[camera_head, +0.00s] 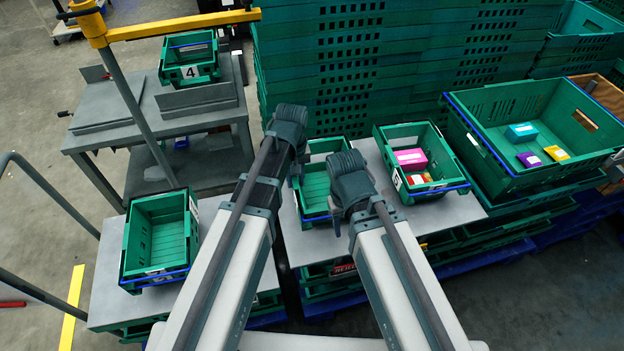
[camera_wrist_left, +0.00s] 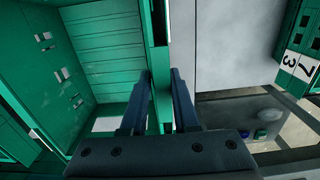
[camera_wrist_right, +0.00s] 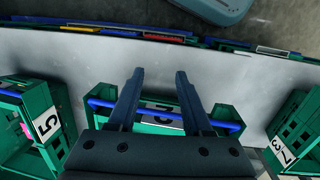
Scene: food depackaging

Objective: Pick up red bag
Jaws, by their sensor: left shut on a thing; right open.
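No red bag can be made out clearly. My left gripper (camera_wrist_left: 160,74) is shut on the wall of an empty-looking green crate, the middle crate (camera_head: 314,190) on the table, with one finger on each side. In the head view its fingers are hidden behind my wrist. My right gripper (camera_wrist_right: 159,76) is open above the blue-edged, labelled side of a crate (camera_wrist_right: 158,110); no grasp shows.
An empty green crate (camera_head: 160,232) stands on the grey table (camera_head: 110,265) at left. A large crate (camera_head: 480,128) at right holds teal, purple and yellow packages. A cart (camera_head: 150,113) carries crate 4 (camera_head: 190,72). Tall green crate stacks (camera_head: 345,60) block the back.

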